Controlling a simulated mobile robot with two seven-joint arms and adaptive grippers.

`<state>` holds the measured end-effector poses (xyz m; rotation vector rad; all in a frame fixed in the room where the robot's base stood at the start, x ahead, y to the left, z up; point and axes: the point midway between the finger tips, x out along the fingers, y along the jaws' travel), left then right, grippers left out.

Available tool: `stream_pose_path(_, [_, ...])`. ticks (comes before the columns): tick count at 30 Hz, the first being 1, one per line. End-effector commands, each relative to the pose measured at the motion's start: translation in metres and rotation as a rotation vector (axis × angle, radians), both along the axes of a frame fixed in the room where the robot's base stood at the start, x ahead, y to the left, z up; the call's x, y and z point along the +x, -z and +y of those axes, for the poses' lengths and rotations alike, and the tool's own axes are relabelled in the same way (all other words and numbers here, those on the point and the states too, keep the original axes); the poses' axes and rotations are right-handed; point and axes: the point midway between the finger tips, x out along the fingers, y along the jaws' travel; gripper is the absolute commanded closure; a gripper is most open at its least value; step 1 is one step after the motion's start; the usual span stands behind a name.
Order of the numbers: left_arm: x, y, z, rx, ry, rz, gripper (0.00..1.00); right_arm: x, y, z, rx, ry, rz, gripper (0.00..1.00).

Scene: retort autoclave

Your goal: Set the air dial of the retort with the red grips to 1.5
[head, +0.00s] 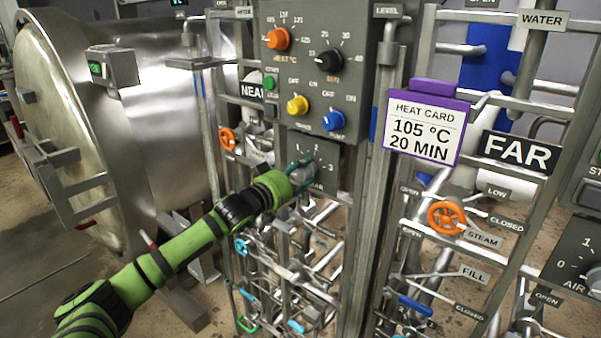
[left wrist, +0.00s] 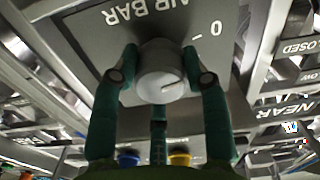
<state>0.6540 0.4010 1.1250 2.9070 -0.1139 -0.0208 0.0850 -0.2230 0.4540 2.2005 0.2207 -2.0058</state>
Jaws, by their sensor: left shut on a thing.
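The air dial is a pale round knob (left wrist: 160,72) on a grey plate marked "AIR BAR" (head: 328,160), under the control panel beside the NEAR sign. My left gripper (head: 300,176) is at this dial, with its green fingers (left wrist: 158,80) shut on both sides of the knob. In the head view the gripper covers most of the knob, and numbers 2 and 3 show beside it. In the left wrist view the plate appears upside down, with 0 beside the knob. The dial's exact setting cannot be read. My right gripper is not in view.
A steel retort vessel (head: 110,110) with a small red part (head: 15,127) stands at left. The panel (head: 335,90) above carries several coloured knobs. A purple-topped heat card (head: 422,125) hangs right of it. Another air dial plate (head: 575,245) is at far right. Pipes and valves crowd below.

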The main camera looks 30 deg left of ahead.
Motion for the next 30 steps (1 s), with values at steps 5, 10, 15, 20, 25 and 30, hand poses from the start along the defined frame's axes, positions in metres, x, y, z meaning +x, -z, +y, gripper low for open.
stream_pose_path(5, [0.0, -0.008, 0.002, 0.084, -0.003, -0.019, 0.88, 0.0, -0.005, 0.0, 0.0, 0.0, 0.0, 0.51])
stream_pose_path(10, [0.0, -0.01, 0.001, 0.215, -0.001, -0.032, 0.88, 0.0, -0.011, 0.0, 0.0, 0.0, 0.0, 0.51])
stream_pose_path(15, [0.0, -0.011, 0.001, 0.376, -0.002, -0.046, 0.88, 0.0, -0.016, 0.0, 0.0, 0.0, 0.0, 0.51])
stream_pose_path(20, [0.0, -0.011, 0.0, 0.528, -0.003, -0.06, 0.88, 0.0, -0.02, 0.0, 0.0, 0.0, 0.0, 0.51])
stream_pose_path(25, [0.0, -0.012, 0.0, 0.689, -0.003, -0.075, 0.88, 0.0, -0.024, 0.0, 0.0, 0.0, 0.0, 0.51])
stream_pose_path(30, [0.0, -0.012, -0.001, 0.85, -0.003, -0.087, 0.88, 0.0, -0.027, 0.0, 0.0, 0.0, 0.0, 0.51])
